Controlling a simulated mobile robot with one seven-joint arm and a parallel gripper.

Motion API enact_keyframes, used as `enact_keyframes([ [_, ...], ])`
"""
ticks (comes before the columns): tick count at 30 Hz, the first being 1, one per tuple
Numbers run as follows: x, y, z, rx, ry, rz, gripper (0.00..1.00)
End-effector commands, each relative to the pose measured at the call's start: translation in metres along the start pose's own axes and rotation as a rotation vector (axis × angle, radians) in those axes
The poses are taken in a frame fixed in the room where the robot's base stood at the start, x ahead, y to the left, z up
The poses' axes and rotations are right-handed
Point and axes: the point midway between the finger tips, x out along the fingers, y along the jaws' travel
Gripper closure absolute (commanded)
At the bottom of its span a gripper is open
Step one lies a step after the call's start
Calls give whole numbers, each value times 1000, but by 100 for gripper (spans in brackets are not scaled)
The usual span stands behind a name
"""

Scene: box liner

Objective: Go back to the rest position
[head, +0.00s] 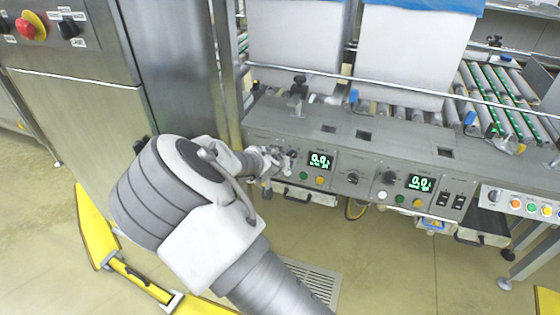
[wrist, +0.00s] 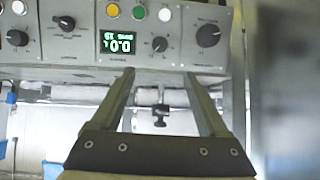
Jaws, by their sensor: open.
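My gripper (wrist: 159,76) is open in the wrist view, with its two fingers apart and nothing between them. The fingers point at the lower part of a grey control panel (wrist: 80,50). I cannot tell whether the tips touch it. In the head view my arm reaches forward from the bottom, and my gripper (head: 278,160) is small at the left end of the panel, close to a black knob (head: 291,154). Its fingers are hard to make out there.
The panel carries green displays (head: 320,161), knobs and coloured buttons. Behind it are rollers (head: 490,85) and hanging white sheets (head: 415,50). A steel cabinet (head: 90,95) with a red stop button (head: 25,27) stands left. Yellow floor guards (head: 95,230) lie below it.

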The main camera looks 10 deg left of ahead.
Motion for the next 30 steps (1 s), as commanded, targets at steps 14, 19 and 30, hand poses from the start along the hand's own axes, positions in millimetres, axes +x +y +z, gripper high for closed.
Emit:
enact_keyframes([
  [14,0,0,-2,0,0,0,22],
  [19,0,2,-2,3,-2,2,22],
  [30,-34,84,-23,143,-180,79,22],
])
